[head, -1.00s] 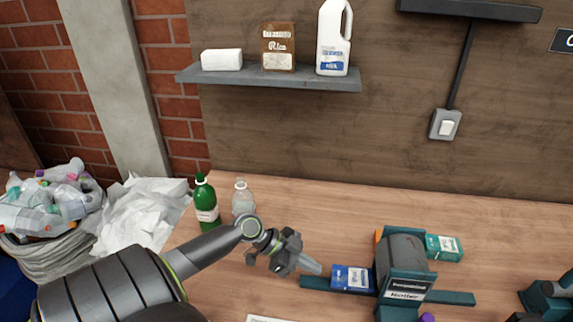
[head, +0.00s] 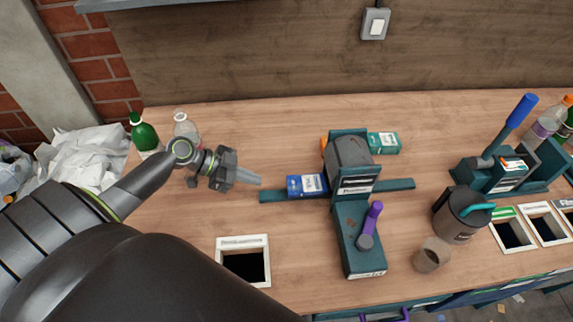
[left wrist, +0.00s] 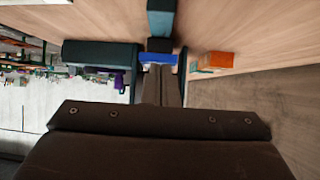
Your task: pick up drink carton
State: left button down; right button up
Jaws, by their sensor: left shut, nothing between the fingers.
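A blue and white carton (head: 307,185) lies on the left arm of the teal bar of the roller machine. Its blue side shows straight ahead of the fingers in the left wrist view (left wrist: 158,58). A teal carton with a white label (head: 383,143) lies on the table behind the machine. Which of them is the drink carton I cannot tell. My left gripper (head: 258,180) is shut and empty, its fingertips pointing at the blue carton from the left, a little apart from it. My right gripper is not in view.
The roller machine (head: 350,165) with a purple-handled lever (head: 370,225) stands mid-table. Green (head: 144,134) and clear bottles (head: 185,127) stand behind my left arm. A framed opening (head: 243,242) is in front. A dark pitcher (head: 460,213) and cup (head: 431,254) stand right.

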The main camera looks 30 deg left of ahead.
pick_arm(q)
jog(key=p, duration=0.6)
send_near(305, 185)
jog(key=w+d, duration=0.1)
jog(key=w+d+f, duration=0.1)
jog(key=d, duration=0.1)
jog(key=w+d, duration=0.1)
jog(key=d, duration=0.1)
jog(key=shift+w+d+f, duration=0.15)
jog(key=shift+w+f, duration=0.1)
jog(key=shift+w, duration=0.1)
jog(key=shift+f, duration=0.95)
jog(key=shift+s+f+b, duration=0.1)
jog(key=shift+f+b, duration=0.05)
jog(key=shift+b, duration=0.2)
jog(key=shift+s+a, duration=0.1)
jog(key=shift+a, duration=0.2)
jog(key=shift+f, duration=0.1)
